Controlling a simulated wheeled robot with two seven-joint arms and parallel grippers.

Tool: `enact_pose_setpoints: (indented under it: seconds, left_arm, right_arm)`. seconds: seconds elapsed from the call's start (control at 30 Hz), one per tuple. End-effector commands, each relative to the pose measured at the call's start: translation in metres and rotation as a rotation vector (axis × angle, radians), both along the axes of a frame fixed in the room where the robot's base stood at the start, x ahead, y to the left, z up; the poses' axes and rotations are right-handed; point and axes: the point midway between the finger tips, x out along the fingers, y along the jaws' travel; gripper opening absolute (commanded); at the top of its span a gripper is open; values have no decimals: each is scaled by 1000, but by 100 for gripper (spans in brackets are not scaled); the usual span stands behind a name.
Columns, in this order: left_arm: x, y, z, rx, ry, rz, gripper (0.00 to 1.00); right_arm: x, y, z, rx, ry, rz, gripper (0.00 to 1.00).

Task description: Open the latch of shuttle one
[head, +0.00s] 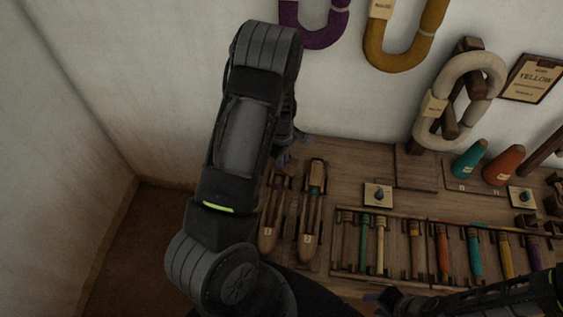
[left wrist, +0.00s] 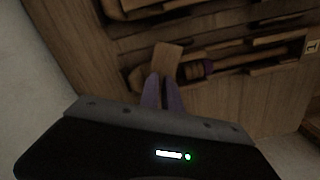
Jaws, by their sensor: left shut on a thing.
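Shuttle one (head: 268,236) is the left one of two long wooden shuttles lying on the bench in the head view. In the left wrist view its open slot (left wrist: 250,58) holds a rod with a purple band, and a tag marked 1 (left wrist: 312,47) is at its right end. A small flat wooden latch (left wrist: 167,60) stands across its left end. My left gripper (head: 283,158) is over the shuttle's far end, partly hidden by my arm. Its purple fingertips (left wrist: 163,92) are close together on the latch's lower end. My right gripper (head: 385,301) is low in the head view, its fingers unclear.
The second shuttle (head: 313,205) lies just right of shuttle one. A rack of several coloured bobbins (head: 443,252) fills the bench front. Teal (head: 469,160) and orange (head: 503,165) cones stand at the right. The wall is close behind the bench.

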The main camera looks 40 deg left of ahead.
Motion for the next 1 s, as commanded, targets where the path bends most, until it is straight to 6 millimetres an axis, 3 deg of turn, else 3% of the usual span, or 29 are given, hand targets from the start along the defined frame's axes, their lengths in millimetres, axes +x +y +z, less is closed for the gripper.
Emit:
enact_pose_setpoints:
  seconds: [0.5,1.0]
  left_arm:
    - [0,0,1,0,1,406,0]
    - [0,0,0,0,0,491,0]
  right_arm:
    - [0,0,3,-1,1,-1,36]
    - [-1,0,3,-1,1,-1,36]
